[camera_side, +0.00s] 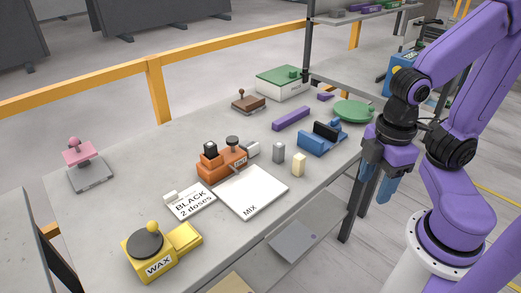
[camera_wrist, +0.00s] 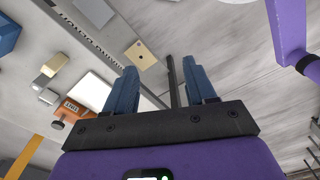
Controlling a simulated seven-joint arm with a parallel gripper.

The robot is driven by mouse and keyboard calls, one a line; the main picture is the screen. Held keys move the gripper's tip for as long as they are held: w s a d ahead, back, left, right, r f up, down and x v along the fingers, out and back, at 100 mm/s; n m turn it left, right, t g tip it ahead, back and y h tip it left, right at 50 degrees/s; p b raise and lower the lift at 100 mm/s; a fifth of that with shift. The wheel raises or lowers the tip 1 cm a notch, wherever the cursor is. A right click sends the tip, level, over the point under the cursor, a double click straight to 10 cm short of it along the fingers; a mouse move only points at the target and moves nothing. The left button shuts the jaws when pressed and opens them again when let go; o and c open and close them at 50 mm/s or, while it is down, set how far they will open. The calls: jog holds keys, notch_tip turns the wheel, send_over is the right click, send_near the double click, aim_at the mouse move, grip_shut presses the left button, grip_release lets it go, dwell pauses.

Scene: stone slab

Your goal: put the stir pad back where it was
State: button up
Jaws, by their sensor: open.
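No piece is clearly marked as the stir pad, and I cannot tell which one it is. An orange block (camera_side: 224,172) with a small unreadable label stands behind the white MIX board (camera_side: 250,195). The orange block also shows in the wrist view (camera_wrist: 62,112). My gripper (camera_side: 376,182) is open and empty, off the slab's right edge; its blue fingers stand apart in the wrist view (camera_wrist: 160,88).
A white BLACK 2 doses card (camera_side: 188,203) and a yellow WAX block (camera_side: 160,252) are at the front left. A grey block (camera_side: 278,152), cream block (camera_side: 298,164), blue holder (camera_side: 318,142) and green disc (camera_side: 353,111) stand to the right.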

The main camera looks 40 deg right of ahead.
jog(key=w+a+r+m, duration=0.1)
jog(key=w+a+m, duration=0.15)
jog(key=w, duration=0.65)
jog(key=w+a+r+m, duration=0.2)
jog(key=w+a, duration=0.1)
jog(key=w, duration=0.7)
jog(key=w+a+r+m, duration=0.1)
jog(key=w+a+m, duration=0.1)
jog(key=w, duration=0.7)
jog(key=m, duration=0.6)
send_over(245, 143)
notch_tip(245, 143, down, 5)
jog(key=f, duration=1.1)
jog(key=shift+w+d+f, duration=0.2)
jog(key=shift+w+d, duration=0.05)
jog(key=shift+w, duration=0.05)
jog(key=shift+s+a+f, duration=0.1)
jog(key=shift+s+f, duration=0.05)
jog(key=shift+f, duration=1.2)
jog(key=shift+s+a+f, duration=0.1)
jog(key=shift+s+f, duration=0.05)
jog(key=shift+f, duration=1.15)
jog(key=c, duration=1)
